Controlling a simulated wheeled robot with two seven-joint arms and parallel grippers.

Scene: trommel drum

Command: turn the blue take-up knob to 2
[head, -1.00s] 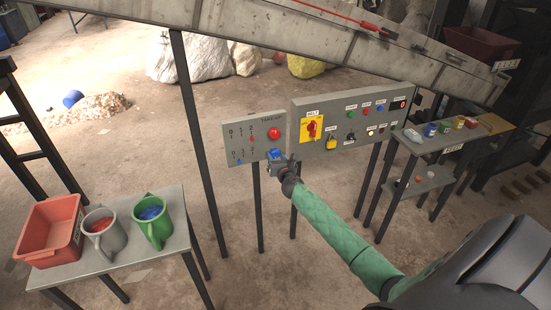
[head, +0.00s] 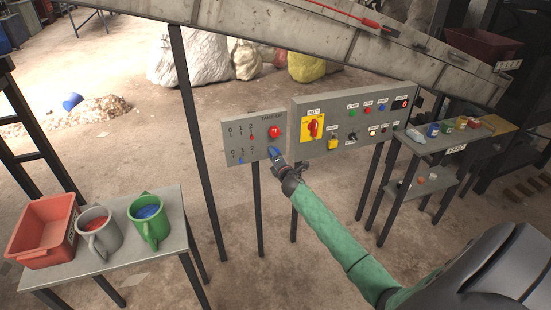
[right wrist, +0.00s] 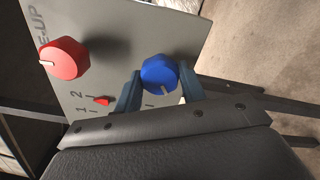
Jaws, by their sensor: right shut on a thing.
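The blue take-up knob (head: 273,150) sits on the lower right of the grey take-up panel (head: 229,128). It also shows in the right wrist view (right wrist: 159,74), with a white line on its face. My right gripper (head: 277,156) is shut on it, with one finger on each side in the right wrist view (right wrist: 160,88). The lower 0-1-2 scale has a blue pointer (head: 241,161) that appears to be by 1; the pointer is small. My left gripper is not in view.
A control panel (head: 345,105) with a yellow-plated red switch (head: 312,127) stands right of the take-up panel. A table at left holds a red bin (head: 42,225), a grey mug (head: 98,232) and a green mug (head: 150,219).

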